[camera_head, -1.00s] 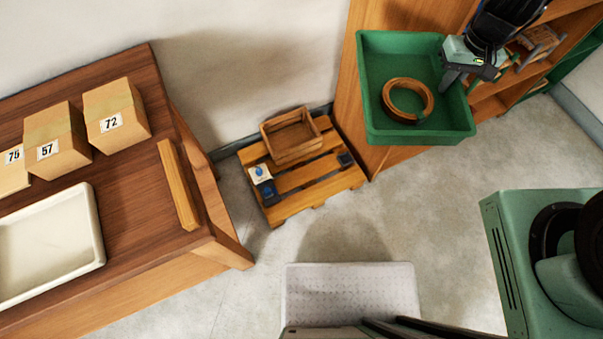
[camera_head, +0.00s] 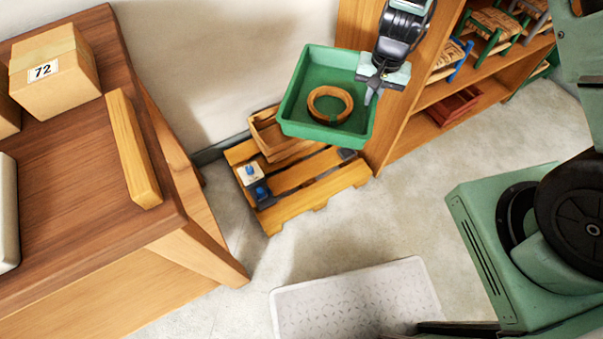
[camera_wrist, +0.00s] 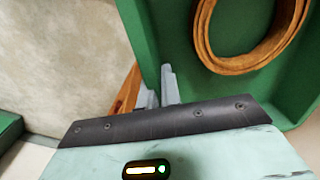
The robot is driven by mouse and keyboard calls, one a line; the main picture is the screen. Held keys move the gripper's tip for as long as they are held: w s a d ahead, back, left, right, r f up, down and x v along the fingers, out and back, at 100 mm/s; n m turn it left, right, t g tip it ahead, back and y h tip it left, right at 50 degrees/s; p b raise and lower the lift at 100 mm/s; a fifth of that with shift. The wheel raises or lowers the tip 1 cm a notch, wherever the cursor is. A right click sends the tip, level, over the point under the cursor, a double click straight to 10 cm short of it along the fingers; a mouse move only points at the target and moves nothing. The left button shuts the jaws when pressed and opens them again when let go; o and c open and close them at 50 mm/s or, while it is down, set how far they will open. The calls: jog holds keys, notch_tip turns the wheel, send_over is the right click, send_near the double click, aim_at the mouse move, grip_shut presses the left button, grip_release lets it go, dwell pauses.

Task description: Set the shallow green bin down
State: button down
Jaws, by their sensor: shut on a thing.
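The shallow green bin (camera_head: 298,112) is held in the air in the head view, over the back part of a low wooden pallet. A coiled brown ring (camera_head: 313,103) lies inside it. My gripper (camera_head: 371,88) is shut on the bin's right wall. In the wrist view the bin (camera_wrist: 180,45) fills the upper right, with the ring (camera_wrist: 205,45) inside, and my gripper's finger (camera_wrist: 168,85) shows at its wall. The bin hides part of a wooden crate (camera_head: 265,130) behind it.
The pallet (camera_head: 310,185) on the floor also bears small blue-topped items (camera_head: 252,180). A wooden table (camera_head: 80,200) with boxes (camera_head: 55,75) stands left, a shelf (camera_head: 410,130) with small stools right. A pale mat (camera_head: 355,300) lies in front. Clear floor lies between.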

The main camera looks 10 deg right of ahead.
aim_at(324, 194)
jog(key=a+f+m+b, duration=0.2)
jog(key=f+m+b, duration=0.1)
jog(key=f+b, duration=1.1)
jog(key=w+a+f+m+b, duration=0.1)
jog(key=a+f+m+b, duration=0.2)
jog(key=f+b, duration=1.1)
jog(key=a+f+m+b, duration=0.2)
jog(key=f+b, duration=1.2)
jog(key=f, duration=1.2)
jog(key=shift+w+a+f+m+t, duration=0.25)
jog(key=shift+w+f+m+t, duration=0.1)
jog(key=shift+m, duration=0.15)
jog(key=shift+r, duration=0.1)
jog(key=c, duration=2)
grip_release()
jog(key=o, duration=0.4)
